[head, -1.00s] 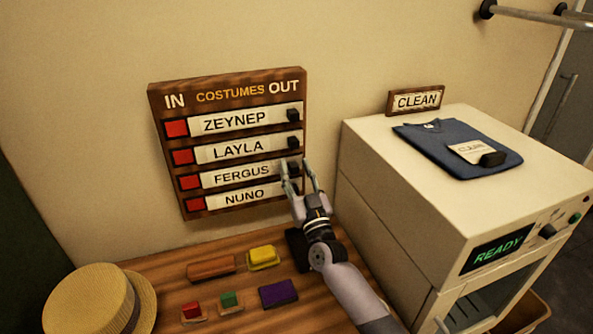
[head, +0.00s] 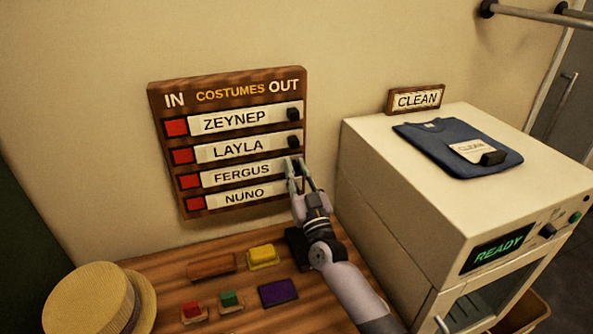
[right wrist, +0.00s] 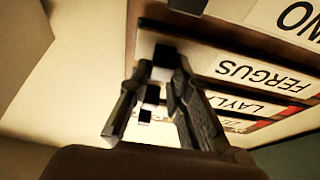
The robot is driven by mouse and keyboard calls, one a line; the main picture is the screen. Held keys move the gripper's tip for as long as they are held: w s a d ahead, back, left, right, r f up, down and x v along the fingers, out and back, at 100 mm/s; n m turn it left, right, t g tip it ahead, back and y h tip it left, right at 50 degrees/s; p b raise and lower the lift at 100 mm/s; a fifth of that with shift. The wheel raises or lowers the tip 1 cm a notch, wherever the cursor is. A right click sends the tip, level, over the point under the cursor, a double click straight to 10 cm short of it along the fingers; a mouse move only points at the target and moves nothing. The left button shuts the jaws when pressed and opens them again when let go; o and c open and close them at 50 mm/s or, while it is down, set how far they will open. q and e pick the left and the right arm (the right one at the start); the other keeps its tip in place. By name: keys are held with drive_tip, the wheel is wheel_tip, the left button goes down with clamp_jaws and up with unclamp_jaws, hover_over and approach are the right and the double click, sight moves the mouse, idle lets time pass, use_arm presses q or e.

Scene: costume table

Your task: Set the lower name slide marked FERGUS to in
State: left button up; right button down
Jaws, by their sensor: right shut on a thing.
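The wooden COSTUMES board (head: 230,92) on the wall has IN at the left and OUT at the right. The FERGUS slide (head: 240,173) is third from the top, above NUNO; a red square (head: 190,181) shows at its left end, and it sits toward OUT. It also shows upside down in the right wrist view (right wrist: 262,76). My right gripper (head: 294,168) is at the slide's right end, shut on its black knob (right wrist: 163,58), which the fingers mostly hide in the head view. My left gripper is not in view.
The ZEYNEP (head: 235,121), LAYLA (head: 238,149) and NUNO (head: 244,196) slides lie close above and below. A straw hat (head: 90,305) and several small coloured blocks are on the wooden table below. A white machine (head: 400,190) with a blue folded shirt (head: 455,150) stands right.

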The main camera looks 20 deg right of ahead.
drive_tip(key=a+p, duration=0.1)
drive_tip(key=a, duration=0.5)
drive_tip(key=shift+s, duration=0.1)
drive_tip(key=shift+d+f, duration=0.1)
drive_tip(key=shift+d, duration=0.05)
drive_tip(key=c, duration=1.5)
unclamp_jaws()
drive_tip(key=shift+a, duration=0.2)
drive_tip(key=shift+d, duration=0.1)
approach(269, 162)
drive_tip(key=v, duration=0.6)
